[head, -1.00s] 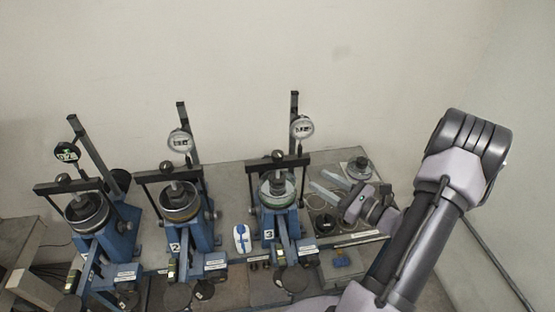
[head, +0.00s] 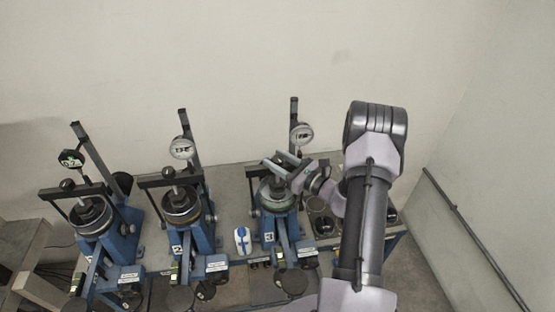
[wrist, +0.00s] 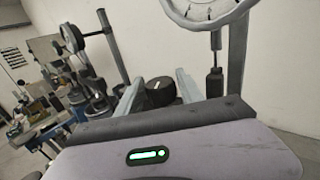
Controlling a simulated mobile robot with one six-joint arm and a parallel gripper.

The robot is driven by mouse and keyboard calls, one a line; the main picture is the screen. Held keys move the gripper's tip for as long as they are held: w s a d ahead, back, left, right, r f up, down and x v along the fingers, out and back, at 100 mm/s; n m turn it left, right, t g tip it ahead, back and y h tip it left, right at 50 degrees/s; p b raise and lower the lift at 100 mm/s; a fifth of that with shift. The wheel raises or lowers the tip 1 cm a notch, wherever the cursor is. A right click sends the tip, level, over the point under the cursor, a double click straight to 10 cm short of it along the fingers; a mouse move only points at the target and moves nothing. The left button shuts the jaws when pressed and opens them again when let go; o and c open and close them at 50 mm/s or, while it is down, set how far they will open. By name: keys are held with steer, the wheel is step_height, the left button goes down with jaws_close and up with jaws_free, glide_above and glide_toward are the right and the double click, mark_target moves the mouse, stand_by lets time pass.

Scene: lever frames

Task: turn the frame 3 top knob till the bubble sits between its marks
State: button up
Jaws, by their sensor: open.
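Frame 3 (head: 269,237) is a blue lever frame with a round pan (head: 275,200), the rightmost of three in the head view. Its top knob is covered by my gripper there. In the wrist view a dark round knob (wrist: 160,92) with a pale mark, apparently this one, stands between and beyond my fingers. My gripper (head: 273,160) is open over the top of frame 3, fingers pointing left; it also shows in the wrist view (wrist: 158,90). I see no gap closed on the knob. The bubble and its marks cannot be made out.
Frame 3's dial gauge (head: 302,133) stands on its post close behind my gripper and looms at the wrist view's top right (wrist: 207,8). Frame 2 (head: 202,232) and frame 1 (head: 117,240) stand to the left. A blue-and-white object (head: 243,240) lies between frames 2 and 3.

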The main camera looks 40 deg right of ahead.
jaws_close()
steer(key=m+h+b, duration=0.1)
steer(key=m+h, duration=0.1)
steer(key=h, duration=0.1)
steer(key=shift+a+f+t+b, duration=0.1)
steer(key=shift+f+t+b, duration=0.1)
steer(key=shift+t+b, duration=0.15)
steer(key=m+h, duration=0.2)
steer(key=h, duration=0.2)
steer(key=shift+r+m+b, duration=0.15)
steer(key=shift+m+b, duration=0.25)
jaws_free()
steer(key=shift+s, duration=0.2)
